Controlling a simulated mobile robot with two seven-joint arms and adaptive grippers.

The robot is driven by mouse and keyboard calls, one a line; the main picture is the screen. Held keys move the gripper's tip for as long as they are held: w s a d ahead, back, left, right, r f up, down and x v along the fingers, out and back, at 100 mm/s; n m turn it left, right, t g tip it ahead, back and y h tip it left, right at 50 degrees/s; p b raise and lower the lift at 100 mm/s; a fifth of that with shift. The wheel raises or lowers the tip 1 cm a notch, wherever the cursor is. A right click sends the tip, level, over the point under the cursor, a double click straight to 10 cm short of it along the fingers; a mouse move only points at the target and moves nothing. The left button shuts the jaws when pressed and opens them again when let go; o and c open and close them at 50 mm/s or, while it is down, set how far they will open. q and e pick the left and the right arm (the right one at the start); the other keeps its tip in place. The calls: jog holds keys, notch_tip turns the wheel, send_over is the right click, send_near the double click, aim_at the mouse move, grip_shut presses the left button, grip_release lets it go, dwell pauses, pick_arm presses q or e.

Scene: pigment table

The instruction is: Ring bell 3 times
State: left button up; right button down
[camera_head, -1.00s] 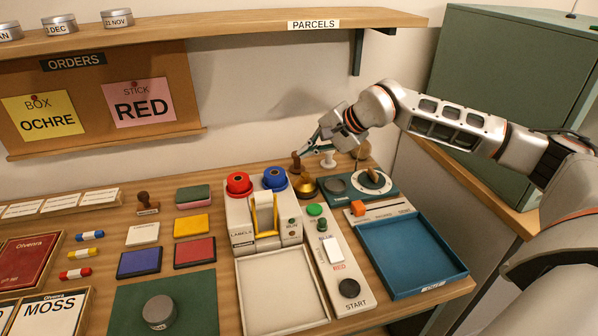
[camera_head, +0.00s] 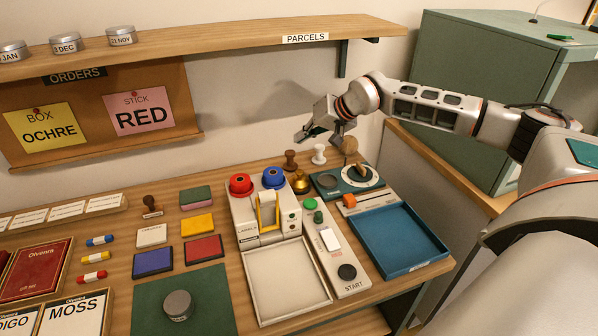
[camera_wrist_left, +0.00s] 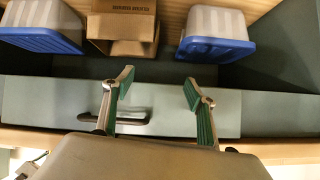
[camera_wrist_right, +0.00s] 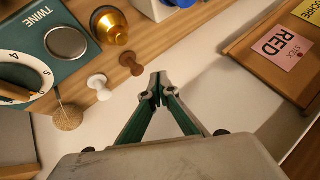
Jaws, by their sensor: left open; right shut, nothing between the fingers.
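The brass bell (camera_head: 300,183) stands upright on the wooden table, right of the blue roll. It also shows in the right wrist view (camera_wrist_right: 113,30) at the top. My right gripper (camera_head: 303,137) is in the air above and behind the bell, apart from it. In the right wrist view its fingertips (camera_wrist_right: 158,80) are together with nothing between them. My left gripper is not in the head view. In the left wrist view its fingers (camera_wrist_left: 158,82) are spread and empty in front of a grey-green drawer (camera_wrist_left: 60,105).
A brown-handled stamp (camera_head: 290,158) and a white one (camera_head: 319,152) stand behind the bell. The twine dial unit (camera_head: 340,182) is to its right, the label unit (camera_head: 249,218) to its left. The parcels shelf (camera_head: 220,48) overhangs the back.

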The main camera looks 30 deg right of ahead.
jog(key=shift+f, duration=0.1)
jog(key=b, duration=0.5)
send_over(302, 172)
notch_tip(302, 172, down, 7)
jog(key=shift+a+f, duration=0.1)
jog(key=shift+f, duration=0.05)
jog(key=shift+f+b, duration=0.45)
jog(key=shift+f, duration=0.1)
jog(key=shift+f, duration=0.1)
dwell(0.5)
jog(key=shift+f, duration=0.45)
